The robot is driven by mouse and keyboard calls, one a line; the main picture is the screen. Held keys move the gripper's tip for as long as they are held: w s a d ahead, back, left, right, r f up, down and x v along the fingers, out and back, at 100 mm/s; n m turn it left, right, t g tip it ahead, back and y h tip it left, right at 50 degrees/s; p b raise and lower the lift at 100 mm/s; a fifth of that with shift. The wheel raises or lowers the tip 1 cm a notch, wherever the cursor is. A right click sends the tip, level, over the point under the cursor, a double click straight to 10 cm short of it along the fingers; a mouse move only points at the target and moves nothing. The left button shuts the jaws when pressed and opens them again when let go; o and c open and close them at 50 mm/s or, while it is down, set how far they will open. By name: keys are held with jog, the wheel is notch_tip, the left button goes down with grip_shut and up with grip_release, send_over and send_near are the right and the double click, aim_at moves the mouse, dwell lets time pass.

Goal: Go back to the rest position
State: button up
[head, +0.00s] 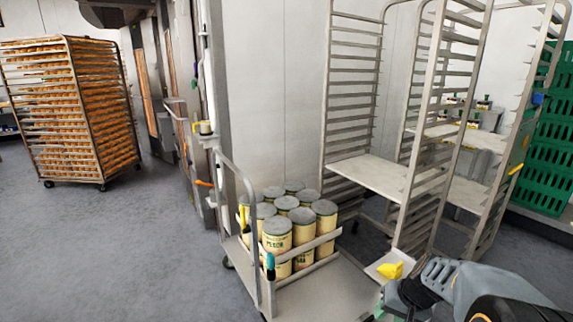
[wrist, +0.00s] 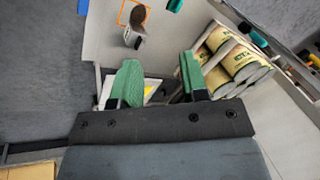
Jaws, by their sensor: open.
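My gripper (wrist: 158,76) shows in the wrist view with its two green fingers apart. Nothing is clamped between them. A small white tray with a yellow item (wrist: 150,90) shows beyond the gap, partly hidden by the fingers. In the head view my arm reaches in at the lower right, and the gripper end (head: 385,306) is partly cut off by the bottom edge. The white tray (head: 378,275) with the yellow item (head: 391,270) lies just above it in the picture, at the right end of the cart.
A flat cart (head: 335,290) carries several cream cans (head: 277,235) behind a low rail. Tall metal racks (head: 415,180) stand behind it, with green crates (head: 545,150) at the right. A loaded rack (head: 75,110) stands far left. The grey floor (head: 120,250) at left is clear.

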jog(key=s+a+r+n+h+p, duration=0.1)
jog(key=s+a+r+p, duration=0.2)
jog(key=r, duration=0.4)
jog(key=s+a+r+n+h+p, duration=0.1)
jog(key=s+a+r+p, duration=0.2)
jog(key=r+p, duration=0.2)
jog(key=s+a+r+n+t+h+p, duration=0.1)
jog(key=s+a+r+n+p, duration=0.1)
jog(key=r, duration=0.8)
jog(key=shift+s+a+p, duration=0.8)
jog(key=shift+p, duration=0.35)
